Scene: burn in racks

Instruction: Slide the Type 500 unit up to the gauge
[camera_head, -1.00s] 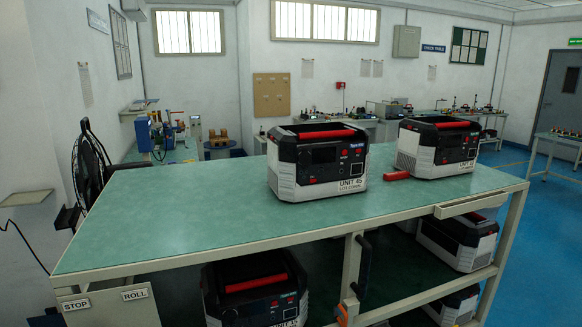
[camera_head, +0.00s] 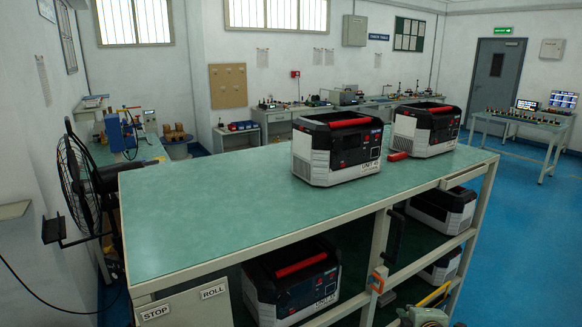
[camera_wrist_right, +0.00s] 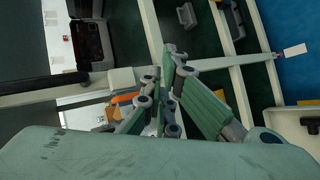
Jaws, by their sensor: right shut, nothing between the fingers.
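The Type 500 unit (camera_head: 336,149) is a black and white box with a red handle, marked UNIT 45. It stands upright on the green top of the rack (camera_head: 215,205). A small red bar (camera_head: 397,156) lies between it and a similar unit (camera_head: 425,130) on its right; I cannot tell if this bar is the gauge. My right gripper (camera_head: 428,313) is low at the bottom edge, in front of the rack and apart from the Type 500 unit. In the right wrist view its green-padded fingers (camera_wrist_right: 170,76) are shut and empty. My left gripper is out of view.
Lower shelves hold more units (camera_head: 294,284) (camera_head: 442,208). Rack posts and rails stand close to my right gripper. STOP and ROLL labels (camera_head: 185,303) mark the near left end. A black fan (camera_head: 80,180) stands left. The left rack top is clear.

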